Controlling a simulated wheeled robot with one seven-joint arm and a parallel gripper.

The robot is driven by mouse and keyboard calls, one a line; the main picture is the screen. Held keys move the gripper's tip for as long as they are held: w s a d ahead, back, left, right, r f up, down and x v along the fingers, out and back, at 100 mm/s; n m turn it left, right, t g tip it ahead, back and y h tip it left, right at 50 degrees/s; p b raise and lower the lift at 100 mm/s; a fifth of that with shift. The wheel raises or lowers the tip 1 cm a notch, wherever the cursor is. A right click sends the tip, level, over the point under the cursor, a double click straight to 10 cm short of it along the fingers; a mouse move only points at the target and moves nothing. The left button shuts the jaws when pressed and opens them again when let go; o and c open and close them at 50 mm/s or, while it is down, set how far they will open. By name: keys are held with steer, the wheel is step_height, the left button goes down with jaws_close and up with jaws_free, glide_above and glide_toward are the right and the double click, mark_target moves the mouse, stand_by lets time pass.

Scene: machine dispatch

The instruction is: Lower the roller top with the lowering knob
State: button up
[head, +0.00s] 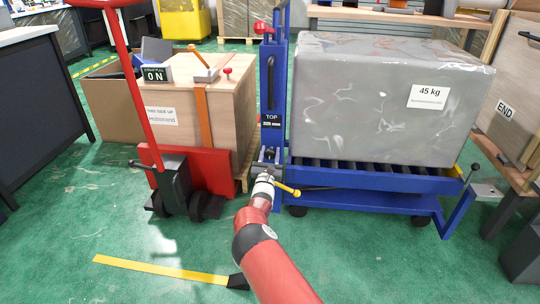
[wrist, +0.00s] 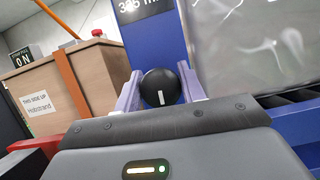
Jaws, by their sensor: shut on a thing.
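The lowering knob (wrist: 160,88) is round and black with a white mark, on the blue column in the wrist view. My gripper (head: 266,172) is at the lower part of this column in the head view, and its pale fingers are shut on the knob from both sides. In the head view the gripper hides the knob. The roller top (head: 378,176) is a blue frame with dark rollers, to the right of the column. A large grey wrapped block (head: 380,100) marked 45 kg rests on it.
A blue column (head: 270,85) carries a TOP label. A yellow-tipped lever (head: 288,189) sticks out beside my gripper. A red pallet truck (head: 190,165) and a wooden crate (head: 225,110) stand left. A wooden END stand (head: 510,110) is at right.

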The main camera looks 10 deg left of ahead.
steer(key=m+h+b, duration=0.1)
steer(key=m, duration=0.1)
steer(key=m+h+b, duration=0.1)
steer(key=m+b, duration=0.1)
steer(key=m, duration=0.1)
steer(key=m+g+h+b, duration=0.1)
steer(key=m+h+b, duration=0.1)
steer(key=m, duration=0.1)
steer(key=shift+d+f, duration=0.1)
steer(key=shift+f, duration=0.15)
steer(key=m+g+h+b, duration=0.1)
steer(key=m+b, duration=0.1)
steer(key=m, duration=0.1)
steer(key=m+g+b, duration=0.1)
steer(key=m+b, duration=0.1)
steer(key=m, duration=0.1)
steer(key=shift+h+b, duration=0.3)
steer(key=shift+h, duration=0.1)
steer(key=m+b, duration=0.1)
steer(key=m, duration=0.1)
steer(key=m+g+b, duration=0.1)
steer(key=m, duration=0.1)
steer(key=shift+d+g+h, duration=0.1)
steer(key=shift+g+h, duration=0.2)
steer(key=shift+m+g, duration=0.7)
steer(key=shift+m, duration=1.1)
steer(key=o, duration=0.9)
steer(key=shift+o, duration=0.2)
